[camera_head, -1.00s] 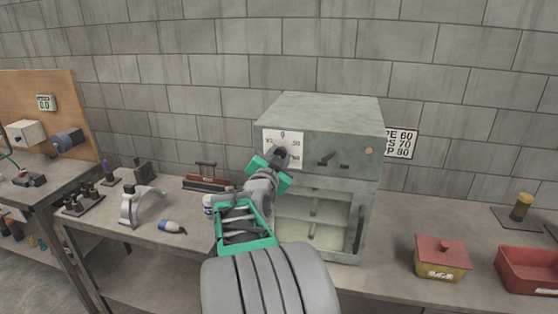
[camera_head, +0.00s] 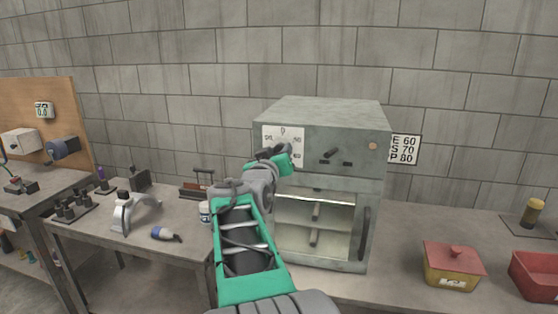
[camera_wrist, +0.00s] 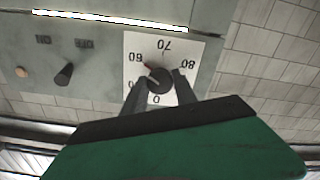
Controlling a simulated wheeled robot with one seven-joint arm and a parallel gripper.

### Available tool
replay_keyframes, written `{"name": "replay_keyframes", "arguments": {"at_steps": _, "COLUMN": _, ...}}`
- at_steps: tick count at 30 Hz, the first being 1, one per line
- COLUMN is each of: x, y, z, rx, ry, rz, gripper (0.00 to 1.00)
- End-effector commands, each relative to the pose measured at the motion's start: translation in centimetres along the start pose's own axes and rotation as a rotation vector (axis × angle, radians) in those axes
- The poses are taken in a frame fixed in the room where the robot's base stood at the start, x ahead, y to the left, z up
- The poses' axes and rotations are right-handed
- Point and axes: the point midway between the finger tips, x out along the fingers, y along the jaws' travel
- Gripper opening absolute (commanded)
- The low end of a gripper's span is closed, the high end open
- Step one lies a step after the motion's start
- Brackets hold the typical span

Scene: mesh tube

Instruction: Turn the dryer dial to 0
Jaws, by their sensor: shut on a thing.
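The dryer (camera_head: 330,112) is a grey-green metal box on the bench, with a white scale plate (camera_head: 271,132) at its upper left front. My gripper (camera_wrist: 161,77) is shut on the dial, one dark finger on each side. In the head view my gripper (camera_head: 275,162) hides the dial and the plate's lower part.
A dark lever knob (camera_head: 331,152) is right of the plate. The dryer's lower chamber (camera_head: 310,220) shows a shelf. A sign (camera_head: 404,149) reading 60, 70, 80 is on the wall. A yellow box with a red lid (camera_head: 453,264) and a red bin (camera_head: 537,275) stand at right.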

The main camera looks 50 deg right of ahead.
Motion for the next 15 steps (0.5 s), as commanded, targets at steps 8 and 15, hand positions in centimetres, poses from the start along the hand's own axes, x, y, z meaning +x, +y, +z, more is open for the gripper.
{"name": "replay_keyframes", "arguments": {"at_steps": 8, "x": 0.02, "y": -0.03, "z": 0.24, "rx": -0.262, "ry": -0.001, "rz": 0.001, "gripper": 0.00}}
{"name": "replay_keyframes", "arguments": {"at_steps": 15, "x": 0.02, "y": 0.00, "z": 0.19, "rx": -0.489, "ry": -0.002, "rz": 0.001, "gripper": 0.00}}
